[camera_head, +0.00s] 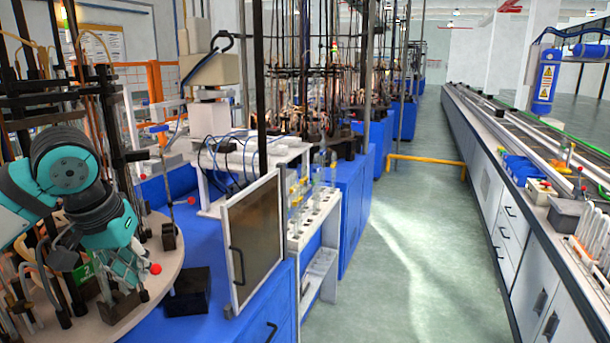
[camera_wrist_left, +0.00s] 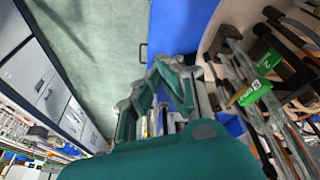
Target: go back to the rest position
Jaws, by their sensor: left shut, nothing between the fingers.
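My left arm comes in from the left in the head view, teal and dark grey. My left gripper (camera_head: 118,272) hangs low over the round pale turntable (camera_head: 167,262), close to the burner stands on it. In the left wrist view the left gripper (camera_wrist_left: 165,70) is shut, with nothing between its fingers. Its teal linkages cover part of the scene behind it. My right gripper is in neither view.
A framed panel (camera_head: 254,240) with a dark handle and a white rack of glass tubes (camera_head: 316,208) stand right of the turntable. A dark block (camera_head: 187,293) lies beside it. The aisle floor (camera_head: 400,270) is clear. A long workbench (camera_head: 510,205) lines the right side.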

